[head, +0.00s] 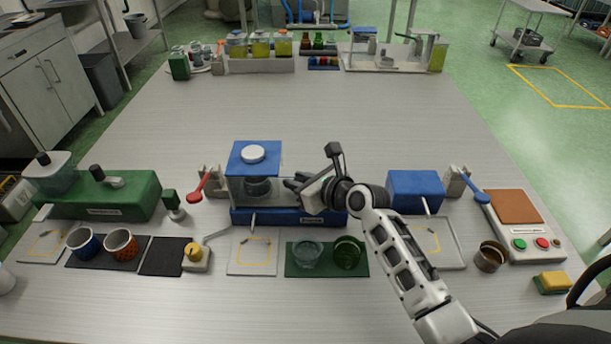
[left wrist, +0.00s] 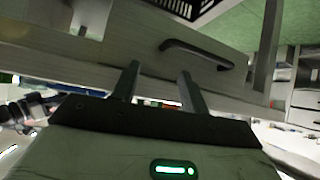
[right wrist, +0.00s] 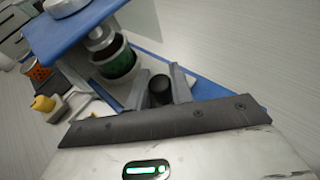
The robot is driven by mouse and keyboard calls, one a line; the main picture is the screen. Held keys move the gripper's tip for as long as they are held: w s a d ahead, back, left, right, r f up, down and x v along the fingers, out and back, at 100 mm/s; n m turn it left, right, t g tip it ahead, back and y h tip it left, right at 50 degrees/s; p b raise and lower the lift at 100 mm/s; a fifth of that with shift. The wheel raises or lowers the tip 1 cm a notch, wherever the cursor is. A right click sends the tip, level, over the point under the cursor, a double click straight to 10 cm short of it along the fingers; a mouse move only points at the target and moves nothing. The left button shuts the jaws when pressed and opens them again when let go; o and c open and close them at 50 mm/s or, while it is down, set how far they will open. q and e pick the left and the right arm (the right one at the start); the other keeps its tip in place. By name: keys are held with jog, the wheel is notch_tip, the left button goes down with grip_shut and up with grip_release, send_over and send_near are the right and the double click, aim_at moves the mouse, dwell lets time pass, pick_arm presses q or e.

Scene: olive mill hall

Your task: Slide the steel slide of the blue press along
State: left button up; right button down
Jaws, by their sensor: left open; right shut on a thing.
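The blue press (head: 290,217) stands at the middle of the table, with a blue top plate and a round white cap. Its steel slide (head: 278,199) lies along the base, and a cup (head: 257,187) sits under the top plate; it looks green in the right wrist view (right wrist: 120,66). My right gripper (head: 298,186) is at the right part of the press. In the right wrist view its fingers (right wrist: 160,92) are shut on a dark round knob at the slide's end. My left gripper (left wrist: 160,85) is open and empty, seen only in its wrist view, near a dark handle.
A green machine (head: 100,195) stands left and a blue box (head: 414,190) right of the press. A green mat (head: 326,262) with two glasses lies in front. A panel with buttons (head: 525,225) is at the right. The table's middle, behind the press, is clear.

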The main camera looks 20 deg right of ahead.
jog(key=c, duration=1.4)
grip_release()
jog(key=shift+a, duration=0.25)
jog(key=shift+o, duration=0.8)
pick_arm(q)
jog(key=shift+w+r, duration=0.2)
jog(key=shift+w, duration=0.2)
pick_arm(e)
jog(key=shift+d, duration=0.1)
pick_arm(q)
jog(key=shift+s+a+p, duration=0.2)
jog(key=shift+s+p, duration=0.15)
jog(key=shift+p, duration=0.25)
pick_arm(e)
jog(key=v, duration=1.5)
jog(key=shift+s, duration=0.4)
pick_arm(q)
jog(key=shift+r, duration=0.15)
pick_arm(e)
jog(key=shift+d+r, duration=0.1)
